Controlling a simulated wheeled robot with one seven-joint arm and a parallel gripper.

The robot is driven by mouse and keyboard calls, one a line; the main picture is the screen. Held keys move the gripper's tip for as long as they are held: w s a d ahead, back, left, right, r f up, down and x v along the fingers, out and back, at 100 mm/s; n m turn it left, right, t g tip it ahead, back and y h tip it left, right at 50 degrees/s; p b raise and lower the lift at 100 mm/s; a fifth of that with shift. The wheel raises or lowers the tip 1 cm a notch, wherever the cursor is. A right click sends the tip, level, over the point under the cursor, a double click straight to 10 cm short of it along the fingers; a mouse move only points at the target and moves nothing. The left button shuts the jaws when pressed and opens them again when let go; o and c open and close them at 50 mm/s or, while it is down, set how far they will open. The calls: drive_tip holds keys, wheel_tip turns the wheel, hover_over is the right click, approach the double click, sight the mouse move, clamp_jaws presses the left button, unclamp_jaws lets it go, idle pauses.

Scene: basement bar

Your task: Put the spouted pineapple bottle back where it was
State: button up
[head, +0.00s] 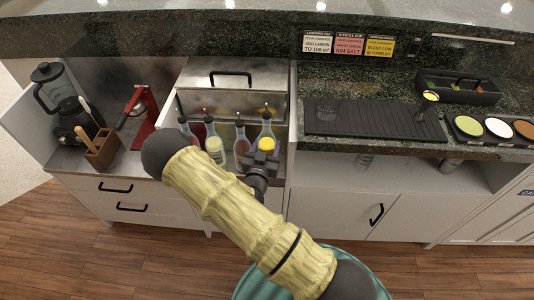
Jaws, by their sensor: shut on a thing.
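The spouted bottle with a yellow lower part (266,131), which looks like the pineapple bottle, stands upright at the right end of a bottle group. Its label is too small to read. My gripper (262,160) is at its lower front and shut on it. The gripper and arm hide its base, so I cannot tell whether it touches the surface below. A spouted bottle with reddish contents (241,145) stands just left of it.
More bottles, including a pale yellow one (215,149), stand further left before a steel bin (232,75). A red press (143,115), wooden utensil holder (102,149) and blender (62,95) are left. A black bar mat (365,120) lies on the right counter.

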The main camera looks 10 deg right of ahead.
drive_tip(key=shift+f, duration=1.8)
drive_tip(key=shift+f, duration=0.1)
drive_tip(key=shift+f+b, duration=0.1)
drive_tip(key=shift+b, duration=0.25)
drive_tip(key=o, duration=1.1)
drive_tip(key=shift+c, duration=0.2)
drive_tip(key=v, duration=1.2)
